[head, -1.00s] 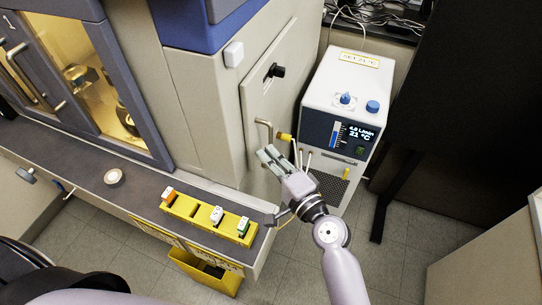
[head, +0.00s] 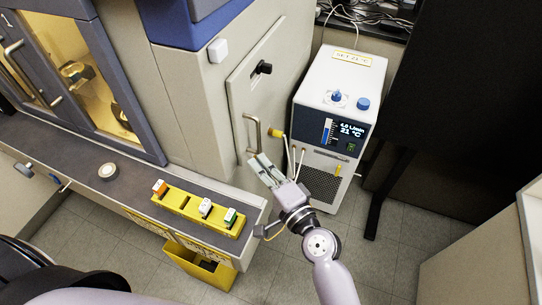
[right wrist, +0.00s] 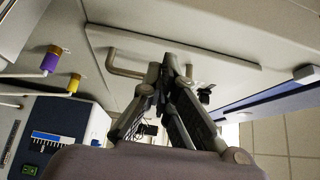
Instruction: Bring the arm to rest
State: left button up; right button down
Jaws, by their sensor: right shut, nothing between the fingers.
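My right gripper (head: 262,170) is shut and empty in the head view. It is in the air in front of the beige cabinet side, just below the metal handle (head: 250,134) of its door panel. I cannot tell the exact gap between fingertips and panel. My right arm comes up from the bottom of the head view. My left gripper is not in view.
A chiller unit (head: 340,85) with a lit display stands right of the gripper, with hoses at its front. A yellow rack (head: 183,204) with small coloured blocks sits on the bench edge, above a yellow bin (head: 205,268). Floor is free at right.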

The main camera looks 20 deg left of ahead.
jog(key=shift+s+a, duration=1.3)
jog(key=shift+s, duration=1.45)
jog(key=s+d+f+n+g+h, duration=0.3)
jog(key=d+f+n, duration=0.15)
jog(key=d, duration=0.55)
jog(key=s+d+f+n+g+h, duration=0.25)
jog(key=d+f+n, duration=0.2)
jog(key=d, duration=0.45)
jog(key=s+d+f+g+h, duration=0.1)
jog(key=s+d+h, duration=0.15)
jog(key=d, duration=0.35)
jog(key=s+d+n+g+h, duration=0.1)
jog(key=s+d+h, duration=0.15)
jog(key=d, duration=0.35)
jog(key=s+d+f+g+h, duration=0.1)
jog(key=s+d+h, duration=0.15)
jog(key=d, duration=0.35)
notch_tip(320, 180, down, 29)
jog(key=s+g, duration=0.1)
jog(key=s, duration=0.2)
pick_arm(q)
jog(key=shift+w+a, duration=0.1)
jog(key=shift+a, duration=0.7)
pick_arm(e)
jog(key=s+d+f+g, duration=0.1)
jog(key=s+d+f, duration=0.2)
jog(key=s+f, duration=1.1)
jog(key=shift+s+f+n+h, duration=0.15)
jog(key=shift+s+n+h, duration=0.15)
jog(key=shift+s, duration=0.35)
